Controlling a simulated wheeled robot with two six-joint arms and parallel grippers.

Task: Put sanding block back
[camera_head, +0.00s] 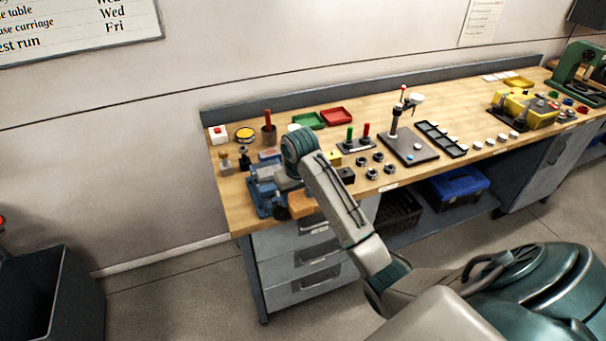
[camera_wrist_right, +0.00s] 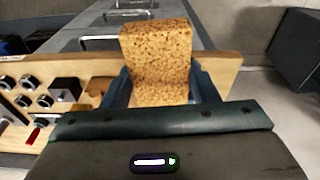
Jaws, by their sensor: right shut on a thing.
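The sanding block, a brown speckled cork-like block (camera_wrist_right: 158,62), is between the dark fingers of my right gripper (camera_wrist_right: 160,92) in the right wrist view. The gripper is shut on it. In the head view the block (camera_head: 302,204) shows orange-brown at the front left edge of the workbench (camera_head: 235,213). Whether the block touches the bench cannot be told. My left gripper is not in view.
A blue vise (camera_head: 261,196) stands close left of the block. A black block (camera_head: 345,175), several dark round parts and a tool stand (camera_head: 408,147) are to the right. Red (camera_head: 337,116) and green (camera_head: 308,120) trays lie at the back. Drawers (camera_head: 306,262) are below.

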